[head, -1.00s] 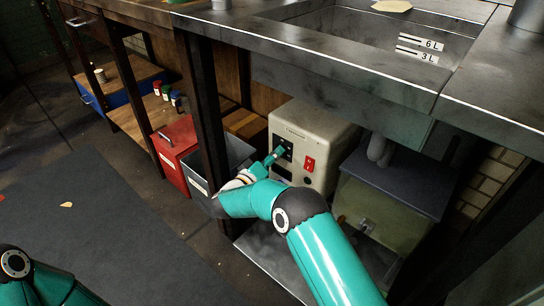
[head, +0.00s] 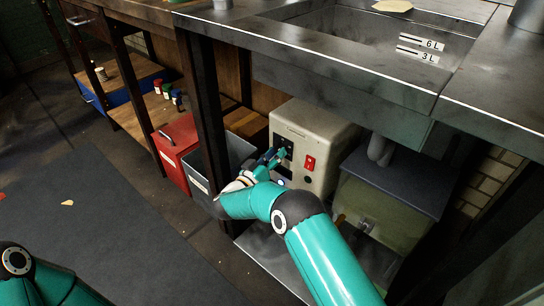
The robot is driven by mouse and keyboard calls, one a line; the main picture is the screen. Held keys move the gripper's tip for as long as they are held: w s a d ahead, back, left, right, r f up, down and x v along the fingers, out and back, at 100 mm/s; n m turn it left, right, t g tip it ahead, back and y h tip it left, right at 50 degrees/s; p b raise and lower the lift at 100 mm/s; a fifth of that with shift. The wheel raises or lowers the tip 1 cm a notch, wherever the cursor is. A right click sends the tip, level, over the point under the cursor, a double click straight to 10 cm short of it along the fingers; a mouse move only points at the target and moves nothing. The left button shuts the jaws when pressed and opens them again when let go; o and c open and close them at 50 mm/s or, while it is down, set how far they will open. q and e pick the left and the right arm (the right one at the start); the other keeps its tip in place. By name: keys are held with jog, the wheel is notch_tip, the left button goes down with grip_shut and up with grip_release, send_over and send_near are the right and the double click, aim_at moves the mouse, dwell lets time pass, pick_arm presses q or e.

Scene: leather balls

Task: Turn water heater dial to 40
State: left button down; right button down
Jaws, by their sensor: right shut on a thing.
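The water heater (head: 323,142) is a cream box under the metal counter, with a red switch (head: 309,163) on its front. The dark dial area (head: 288,147) is left of the switch. My right gripper (head: 279,156) is at the dial, shut on it; the fingers cover most of the dial, so its setting cannot be read. Of my left arm, only teal links show at the lower left; its gripper is out of view.
A sink with 6L and 3L marks (head: 417,48) is above the heater. A greenish tank with a dark lid (head: 397,183) stands right of it. A grey bin (head: 234,160) and a red box (head: 178,146) stand left, beside a table leg (head: 212,130). The dark mat (head: 110,215) is mostly clear.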

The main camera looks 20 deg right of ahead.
jog(key=shift+d+m, duration=0.3)
jog(key=shift+m, duration=0.3)
jog(key=c, duration=0.8)
grip_release()
jog(key=shift+f, duration=0.1)
jog(key=shift+o, duration=0.2)
jog(key=shift+a, duration=0.1)
jog(key=shift+a, duration=0.15)
jog(key=v, duration=1.1)
jog(key=shift+s+a, duration=0.25)
jog(key=shift+a, duration=0.05)
jog(key=shift+f, duration=0.1)
